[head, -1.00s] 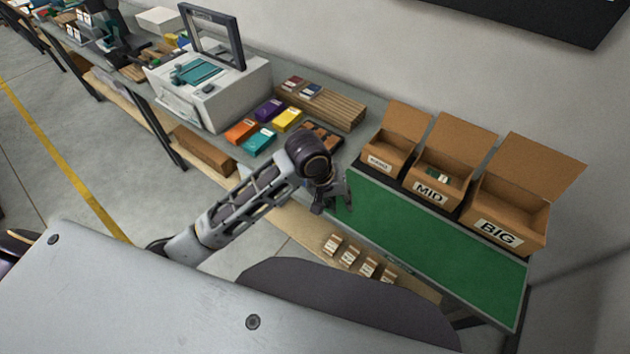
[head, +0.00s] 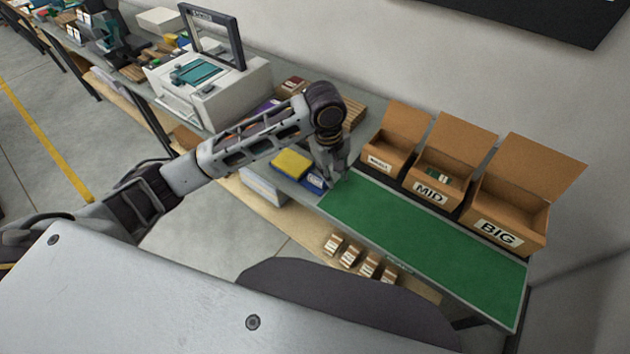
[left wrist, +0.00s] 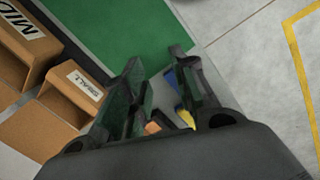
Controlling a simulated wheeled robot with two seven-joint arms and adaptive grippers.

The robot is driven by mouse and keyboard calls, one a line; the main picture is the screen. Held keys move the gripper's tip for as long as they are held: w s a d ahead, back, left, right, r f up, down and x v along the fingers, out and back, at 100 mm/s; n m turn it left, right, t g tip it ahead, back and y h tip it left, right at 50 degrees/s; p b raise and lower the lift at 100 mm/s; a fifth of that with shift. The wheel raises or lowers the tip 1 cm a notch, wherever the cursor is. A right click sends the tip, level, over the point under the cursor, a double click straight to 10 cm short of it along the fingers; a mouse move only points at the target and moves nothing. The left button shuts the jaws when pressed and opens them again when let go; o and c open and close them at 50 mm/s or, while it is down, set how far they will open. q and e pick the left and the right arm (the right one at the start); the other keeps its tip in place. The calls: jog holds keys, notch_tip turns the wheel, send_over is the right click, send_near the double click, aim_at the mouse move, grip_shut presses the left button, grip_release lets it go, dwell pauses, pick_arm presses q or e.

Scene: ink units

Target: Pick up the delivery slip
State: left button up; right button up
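I cannot make out a delivery slip for certain in either view. Bare grey table, a blue patch (left wrist: 171,78) and a yellow patch (left wrist: 187,118) show between and beside the fingers. My left arm hides part of the table behind it. My right gripper is in neither view.
Cardboard boxes labelled SMALL (left wrist: 76,89), MID (head: 430,191) and BIG (head: 498,233) stand open behind the mat. A yellow item (head: 291,163) and a blue one (head: 315,182) lie just left of the gripper. A white printer (head: 215,98) stands further left. Small cartons (head: 351,255) sit below the mat's front edge.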

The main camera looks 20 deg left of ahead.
pick_arm(q)
jog(key=w+a+r+n+y, duration=0.1)
jog(key=w+a+r+n, duration=0.2)
jog(key=a+r+n, duration=0.1)
jog(key=shift+w+a+n+g, duration=0.2)
jog(key=shift+a+n+g, duration=0.15)
jog(key=shift+a, duration=0.35)
send_over(315, 181)
jog(key=shift+s+d+f, duration=0.1)
jog(key=shift+d+f, duration=0.05)
jog(key=shift+f, duration=1.3)
jog(key=shift+s+d+f, duration=0.15)
jog(key=shift+f, duration=1.25)
jog(key=shift+s+d+f, duration=0.1)
jog(key=shift+d+f, duration=0.05)
jog(key=shift+f, duration=1.3)
jog(key=shift+w+a+f, duration=0.15)
jog(key=shift+w+f, duration=0.05)
jog(key=shift+f, duration=0.7)
jog(key=shift+w+a+f, duration=0.1)
jog(key=shift+w+f, duration=0.05)
jog(key=shift+f, duration=0.7)
jog(key=shift+f+p, duration=0.3)
jog(key=shift+f, duration=0.5)
